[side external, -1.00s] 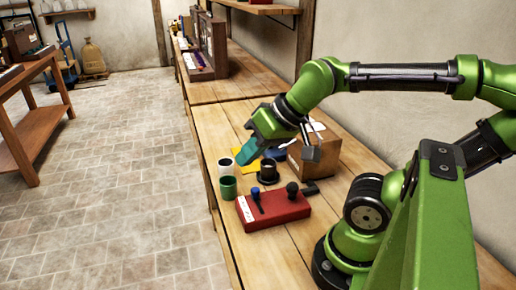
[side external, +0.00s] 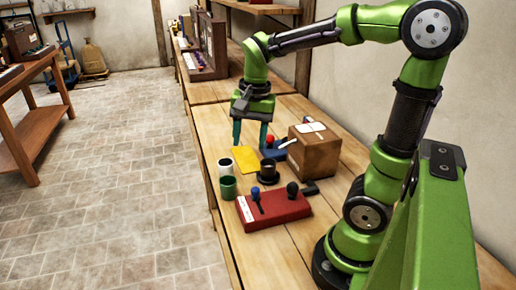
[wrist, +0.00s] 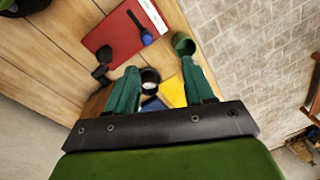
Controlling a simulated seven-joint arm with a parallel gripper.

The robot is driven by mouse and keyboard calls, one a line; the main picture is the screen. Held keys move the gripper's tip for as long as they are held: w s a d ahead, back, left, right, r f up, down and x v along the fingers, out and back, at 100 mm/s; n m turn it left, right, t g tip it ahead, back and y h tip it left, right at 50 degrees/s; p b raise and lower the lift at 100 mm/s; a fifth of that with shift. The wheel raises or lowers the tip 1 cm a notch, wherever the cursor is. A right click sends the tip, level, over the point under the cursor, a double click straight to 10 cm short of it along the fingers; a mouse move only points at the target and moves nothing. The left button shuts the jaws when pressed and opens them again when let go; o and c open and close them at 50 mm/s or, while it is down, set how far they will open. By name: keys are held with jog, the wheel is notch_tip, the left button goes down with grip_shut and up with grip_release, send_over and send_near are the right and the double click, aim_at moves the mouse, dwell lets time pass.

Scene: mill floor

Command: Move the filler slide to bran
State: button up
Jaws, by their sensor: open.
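A red box (side external: 280,210) with a white label strip (side external: 246,211) sits on the near part of the bench. A blue knob (side external: 256,192) and a black knob (side external: 292,190) stand up from its top; the label's words are too small to read. I cannot tell for sure which knob is the filler slide. In the wrist view the red box (wrist: 112,40), its blue knob (wrist: 147,39) and black knob (wrist: 100,72) lie beyond the fingertips. My gripper (side external: 250,142) is open and empty, pointing down beyond the red box, over the bench near a yellow sheet.
A yellow sheet (side external: 244,160), a blue item with a red ball (side external: 275,153) and a cardboard box (side external: 318,155) are close by.

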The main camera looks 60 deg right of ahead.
aim_at(255, 189)
jog(key=f+m, duration=0.1)
jog(key=f, duration=0.4)
jog(key=d+f+m, duration=0.1)
jog(key=f+m, duration=0.1)
jog(key=f, duration=0.3)
jog(key=f+m+g, duration=0.1)
jog(key=f, duration=0.5)
jog(key=shift+s+d, duration=0.25)
jog(key=shift+d, duration=0.05)
jog(key=shift+r, duration=0.1)
grip_shut()
